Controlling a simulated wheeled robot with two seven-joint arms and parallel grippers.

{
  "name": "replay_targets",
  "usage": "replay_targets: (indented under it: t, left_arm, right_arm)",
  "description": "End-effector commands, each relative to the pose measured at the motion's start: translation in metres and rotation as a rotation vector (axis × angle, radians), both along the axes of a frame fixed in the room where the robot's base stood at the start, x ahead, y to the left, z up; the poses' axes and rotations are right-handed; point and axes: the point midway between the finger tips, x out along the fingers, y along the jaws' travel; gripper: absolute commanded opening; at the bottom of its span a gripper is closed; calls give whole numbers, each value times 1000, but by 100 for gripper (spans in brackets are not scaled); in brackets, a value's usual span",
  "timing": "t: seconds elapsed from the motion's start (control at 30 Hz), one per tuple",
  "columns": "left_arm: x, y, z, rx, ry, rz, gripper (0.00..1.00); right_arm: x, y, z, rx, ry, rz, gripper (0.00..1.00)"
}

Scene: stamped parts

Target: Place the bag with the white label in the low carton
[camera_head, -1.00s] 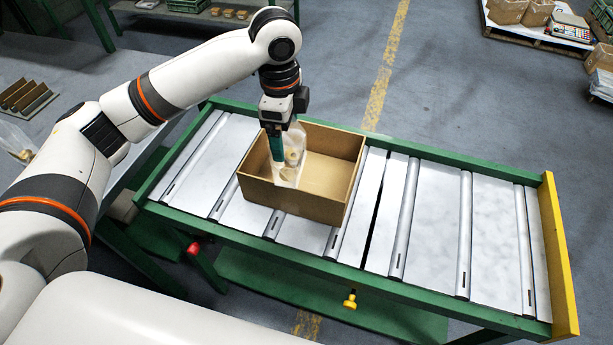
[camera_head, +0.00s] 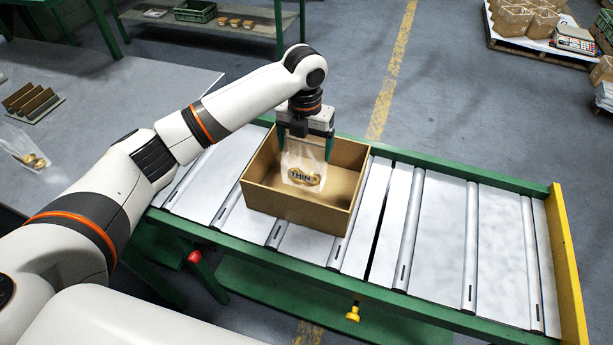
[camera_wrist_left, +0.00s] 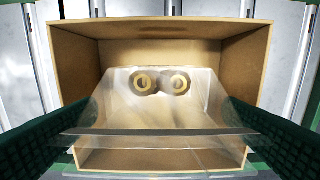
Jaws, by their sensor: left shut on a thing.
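The clear bag (camera_head: 303,166) holds ring-shaped parts, and dark print reading "THIN" shows on its front. My left gripper (camera_head: 305,146) points down over the low carton and is shut on the top of the bag. The bag hangs upright within the carton's opening; whether its lower end touches the floor I cannot tell. The low brown carton (camera_head: 292,207) is open and sits on the roller conveyor. In the left wrist view the bag (camera_wrist_left: 160,112) spans between the two dark fingers, with two rings near its far end and the carton (camera_wrist_left: 75,60) around it. My right gripper is out of view.
The conveyor (camera_head: 440,220) is clear to the carton's right, with a yellow end plate (camera_head: 568,265). Another clear bag (camera_head: 22,148) and a rack of dark plates (camera_head: 33,101) lie on the grey table at left. A pallet of cartons stands back right.

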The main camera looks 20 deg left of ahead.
Motion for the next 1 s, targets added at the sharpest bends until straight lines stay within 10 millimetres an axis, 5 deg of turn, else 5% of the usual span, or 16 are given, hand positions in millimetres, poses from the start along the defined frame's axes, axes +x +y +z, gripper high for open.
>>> replay_targets:
  t: [0.57, 0.93, 0.97, 1.0]
  left_arm:
    - [-1, 0, -69, 0, 1, 2, 48]
    - [0, 0, -74, 0, -2, 3, 48]
    - [0, 0, -74, 0, -2, 3, 95]
    - [0, 0, -74, 0, -2, 3, 100]
  right_arm:
    - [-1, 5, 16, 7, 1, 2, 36]
    - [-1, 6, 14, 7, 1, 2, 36]
    - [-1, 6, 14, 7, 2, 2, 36]
    - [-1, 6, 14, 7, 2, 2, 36]
